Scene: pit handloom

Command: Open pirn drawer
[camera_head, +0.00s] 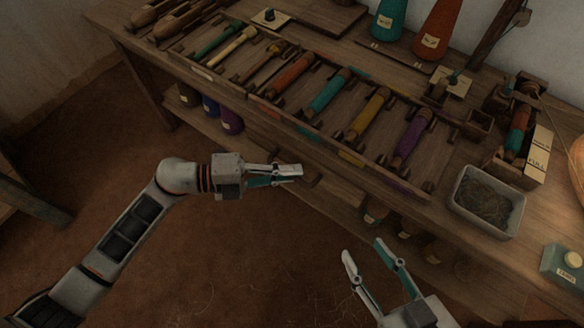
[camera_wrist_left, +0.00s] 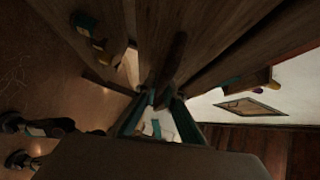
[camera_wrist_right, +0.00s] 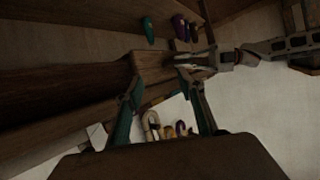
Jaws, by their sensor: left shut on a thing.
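The pirn drawer (camera_head: 338,188) is a plain wooden front under the edge of the workbench. My left gripper (camera_head: 296,172) is at its left part, with its fingers shut on the drawer handle (camera_head: 311,181). In the left wrist view a dark wooden bar, the handle (camera_wrist_left: 174,65), runs down between the fingers. The fingers hide most of the grip. The drawer's inside does not show, and I cannot tell how far it stands out. My right gripper (camera_head: 364,249) is open and empty, in front of the bench and apart from it.
The workbench top (camera_head: 300,125) carries a tray of several coloured pirns, shuttles at the left, cones at the back and a grey bin (camera_head: 487,202) at the right. A lower shelf (camera_head: 190,115) holds several coloured spools. The floor (camera_head: 240,250) before the bench is clear.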

